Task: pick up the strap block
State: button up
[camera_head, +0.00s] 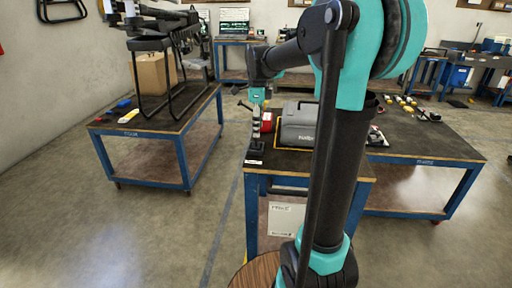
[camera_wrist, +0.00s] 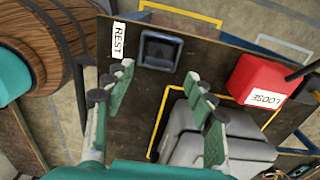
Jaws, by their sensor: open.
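No thing is labelled as the strap block, and I cannot tell for sure which it is. A red block (camera_wrist: 262,82) marked LOOSE, with a dark bar at its side, lies right of my gripper in the wrist view; it also shows red in the head view (camera_head: 267,122). A dark square piece (camera_wrist: 160,50) with a raised rim sits beside the REST label, beyond my fingertips. My gripper (camera_wrist: 163,88) is open and empty, its fingers spread above the bench. In the head view my gripper (camera_head: 256,122) points down at the bench's left end.
A grey case (camera_head: 299,125) stands within a yellow outline on the dark benchtop, close to my gripper's right finger. Floor is clear between the tables.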

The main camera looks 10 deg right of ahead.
aim_at(256, 143)
jog(key=shift+s+a+f, duration=0.1)
jog(key=shift+a+f, duration=0.05)
jog(key=shift+f, duration=2.45)
grip_shut()
jog(key=shift+r, duration=0.1)
